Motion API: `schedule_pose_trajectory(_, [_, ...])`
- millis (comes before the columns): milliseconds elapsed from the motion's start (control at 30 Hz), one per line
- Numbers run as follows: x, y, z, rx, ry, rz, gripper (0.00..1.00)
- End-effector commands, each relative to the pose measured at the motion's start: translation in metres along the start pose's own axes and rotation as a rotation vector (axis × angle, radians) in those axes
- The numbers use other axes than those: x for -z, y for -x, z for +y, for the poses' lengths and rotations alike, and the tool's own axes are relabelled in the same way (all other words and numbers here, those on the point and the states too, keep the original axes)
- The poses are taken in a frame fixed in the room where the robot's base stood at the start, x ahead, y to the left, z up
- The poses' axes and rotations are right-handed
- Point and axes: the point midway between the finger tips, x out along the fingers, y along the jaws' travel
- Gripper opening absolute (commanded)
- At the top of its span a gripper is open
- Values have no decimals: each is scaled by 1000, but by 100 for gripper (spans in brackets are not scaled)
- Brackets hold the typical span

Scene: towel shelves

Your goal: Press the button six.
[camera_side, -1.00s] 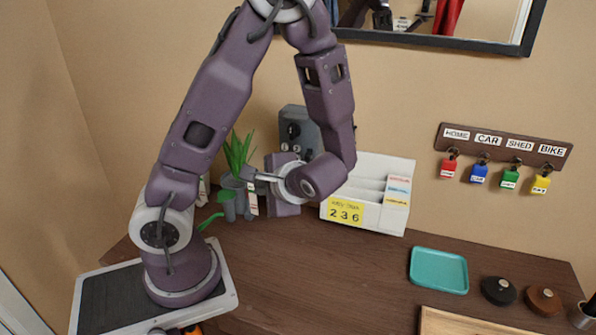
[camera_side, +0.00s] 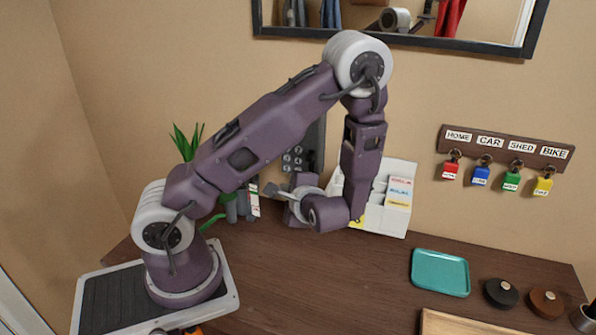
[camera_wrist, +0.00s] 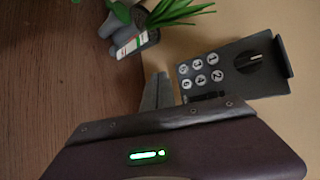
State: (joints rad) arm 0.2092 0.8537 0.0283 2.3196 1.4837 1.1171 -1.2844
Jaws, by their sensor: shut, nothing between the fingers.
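The grey wall panel (camera_side: 318,150) is partly hidden behind my arm in the side view, with several round buttons (camera_side: 294,158) showing. In the wrist view the panel (camera_wrist: 262,84) appears turned sideways, with two rows of pale numbered buttons and a black knob (camera_wrist: 249,62). The button that seems to be six (camera_wrist: 186,84) is at the lower left of the group; its digit is small and hard to read. My gripper (camera_side: 271,189) is shut and empty, below and in front of the buttons. Its grey fingers (camera_wrist: 160,82) point toward the wall left of the buttons, apart from them.
A white letter rack (camera_side: 392,218) is close on the right. A teal tray (camera_side: 439,272) lies farther right. Key hooks (camera_side: 505,148) hang on the wall.

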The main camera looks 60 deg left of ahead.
Motion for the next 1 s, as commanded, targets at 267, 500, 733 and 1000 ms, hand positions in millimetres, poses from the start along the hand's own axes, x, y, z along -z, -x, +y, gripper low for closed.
schedule_pose_trajectory(267, [19,-27,-19,-1,3,-1,0])
schedule_pose_trajectory(500, [27,-37,-27,0,-1,0,0])
schedule_pose_trajectory(733, [27,-38,-28,0,-1,0,0])
schedule_pose_trajectory(1000, [27,-38,-28,0,-1,0,0])
